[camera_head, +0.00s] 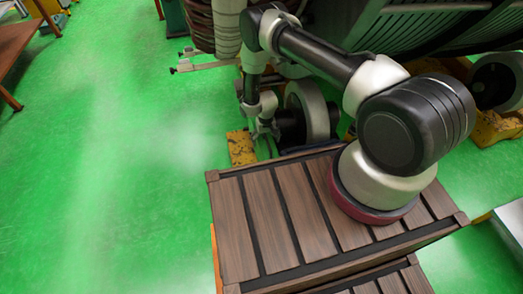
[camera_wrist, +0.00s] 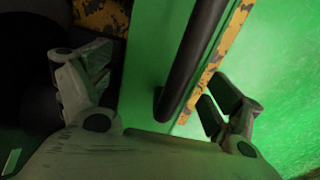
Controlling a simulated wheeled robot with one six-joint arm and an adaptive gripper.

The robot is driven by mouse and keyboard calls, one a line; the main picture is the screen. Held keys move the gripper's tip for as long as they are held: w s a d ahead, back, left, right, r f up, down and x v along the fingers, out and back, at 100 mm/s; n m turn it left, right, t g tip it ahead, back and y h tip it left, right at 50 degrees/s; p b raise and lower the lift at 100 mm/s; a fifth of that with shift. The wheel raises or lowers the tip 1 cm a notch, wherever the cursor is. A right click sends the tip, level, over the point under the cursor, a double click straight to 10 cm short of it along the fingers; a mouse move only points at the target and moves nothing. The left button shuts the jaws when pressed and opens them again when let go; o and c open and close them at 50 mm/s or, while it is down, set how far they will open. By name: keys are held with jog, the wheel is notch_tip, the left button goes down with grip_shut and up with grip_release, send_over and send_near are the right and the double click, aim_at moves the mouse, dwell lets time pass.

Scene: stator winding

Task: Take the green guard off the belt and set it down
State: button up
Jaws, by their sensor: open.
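In the wrist view, a flat green panel that looks like the guard (camera_wrist: 148,55) runs up the middle, with a dark rounded bar or handle (camera_wrist: 190,62) along it. My gripper (camera_wrist: 158,82) is open. One finger is to the left of the panel and the other is to its right, with the bar between them. I cannot tell whether either finger touches the guard. In the head view my gripper (camera_head: 264,130) hangs low beside a grey wheel, and the guard cannot be made out there. The belt cannot be made out.
Worn yellow metal (camera_wrist: 100,14) lies beside the panel; a yellow block (camera_head: 241,148) shows near my gripper. A large grey wheel (camera_head: 312,108) stands close to its right. Large dark machinery (camera_head: 400,25) fills the back right. The green floor (camera_head: 110,180) at left is clear.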

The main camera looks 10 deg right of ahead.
jog(key=shift+f, duration=0.75)
jog(key=c, duration=1.2)
jog(key=shift+c, duration=0.3)
jog(key=shift+r, duration=0.15)
